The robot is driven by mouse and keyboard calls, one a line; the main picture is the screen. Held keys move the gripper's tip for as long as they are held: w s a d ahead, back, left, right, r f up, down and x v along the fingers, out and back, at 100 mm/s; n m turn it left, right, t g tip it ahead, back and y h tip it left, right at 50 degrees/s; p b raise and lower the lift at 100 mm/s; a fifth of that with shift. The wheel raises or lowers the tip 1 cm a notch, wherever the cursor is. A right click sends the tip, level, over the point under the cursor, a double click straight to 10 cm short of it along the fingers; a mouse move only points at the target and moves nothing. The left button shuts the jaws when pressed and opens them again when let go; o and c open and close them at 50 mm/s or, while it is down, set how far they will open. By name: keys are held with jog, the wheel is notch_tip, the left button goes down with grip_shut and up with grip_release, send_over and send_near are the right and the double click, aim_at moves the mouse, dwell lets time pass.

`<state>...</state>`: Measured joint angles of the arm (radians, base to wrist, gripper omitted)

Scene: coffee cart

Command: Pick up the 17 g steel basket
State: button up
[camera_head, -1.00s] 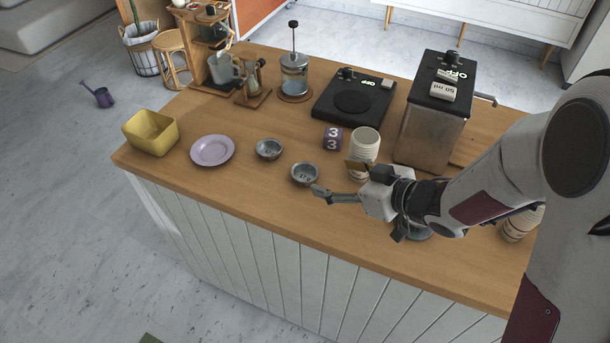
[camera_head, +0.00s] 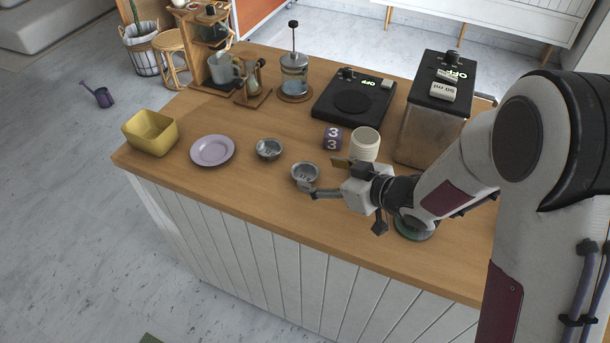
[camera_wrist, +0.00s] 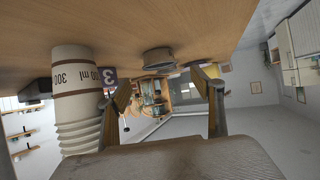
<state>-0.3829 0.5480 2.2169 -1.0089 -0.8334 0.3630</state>
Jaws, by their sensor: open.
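Two small round steel baskets stand on the wooden counter; I cannot read a weight on either. The nearer steel basket (camera_head: 305,174) is just left of my gripper (camera_head: 324,177). The other steel basket (camera_head: 268,149) stands farther left and back. My gripper is open and empty, low over the counter, its fingers pointing toward the nearer basket. In the wrist view one steel basket (camera_wrist: 159,60) shows ahead between the spread fingers of my gripper (camera_wrist: 165,88).
A ribbed cream cup (camera_head: 365,143) stands close behind my gripper and also fills the wrist view's left side (camera_wrist: 76,95). A purple number cube (camera_head: 333,138) is beside it. A lilac plate (camera_head: 212,150) and yellow bin (camera_head: 151,133) stand left. The counter's front edge is near.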

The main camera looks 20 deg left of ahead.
aim_at(298, 170)
jog(key=shift+x, duration=1)
jog(key=shift+f+x, duration=0.25)
jog(key=shift+x, duration=2.3)
jog(key=shift+d, duration=0.1)
jog(key=shift+c, duration=0.3)
jog(key=c, duration=1)
